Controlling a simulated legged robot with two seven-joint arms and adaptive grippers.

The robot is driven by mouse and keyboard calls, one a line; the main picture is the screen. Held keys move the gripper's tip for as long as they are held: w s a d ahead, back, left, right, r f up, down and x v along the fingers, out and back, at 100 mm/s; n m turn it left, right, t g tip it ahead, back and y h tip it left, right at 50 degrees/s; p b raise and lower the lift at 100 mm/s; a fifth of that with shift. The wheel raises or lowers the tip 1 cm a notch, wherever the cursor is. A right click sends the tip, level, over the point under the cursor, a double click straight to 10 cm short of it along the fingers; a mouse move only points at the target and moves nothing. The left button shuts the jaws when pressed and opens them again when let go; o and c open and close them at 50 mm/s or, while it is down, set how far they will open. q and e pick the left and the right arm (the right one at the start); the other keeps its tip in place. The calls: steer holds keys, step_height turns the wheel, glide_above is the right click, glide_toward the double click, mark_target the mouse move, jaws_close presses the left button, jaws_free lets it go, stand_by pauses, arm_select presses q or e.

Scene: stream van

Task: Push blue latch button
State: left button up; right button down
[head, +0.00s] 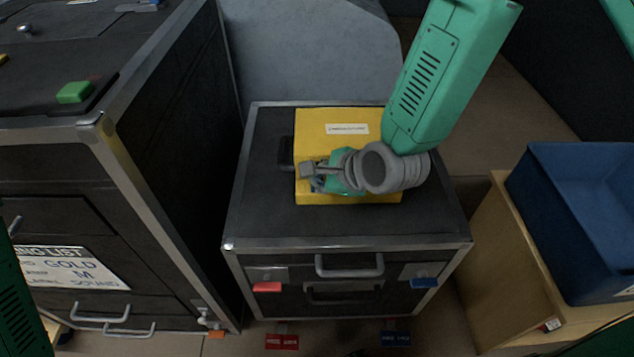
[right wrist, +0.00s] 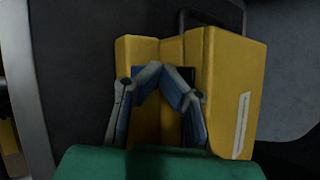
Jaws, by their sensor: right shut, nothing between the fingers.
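The blue latch button (head: 425,283) is on the right of the front face of the black metal-edged case (head: 350,222), below its top edge. A red button (head: 267,287) sits on the left of the same face. My right gripper (head: 308,172) is over the yellow box (head: 345,118) on the case top, away from the blue button. In the right wrist view, the gripper's fingertips (right wrist: 163,70) meet in front of the yellow box (right wrist: 232,80), with nothing held. Whether they touch the box cannot be told. My left gripper is not in view.
Metal handles (head: 349,266) sit between the two buttons. Red (head: 282,341) and blue (head: 396,338) tags show below the case. A larger black case (head: 170,150) stands at left, with a green button (head: 74,92) on top. A blue bin (head: 575,190) stands at right.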

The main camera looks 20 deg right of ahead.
steer(key=shift+f, duration=0.35)
stand_by(0.5)
steer(key=shift+r+p, duration=0.95)
steer(key=shift+r, duration=0.1)
step_height(320, 180, up, 5)
steer(key=p, duration=0.5)
stand_by(0.4)
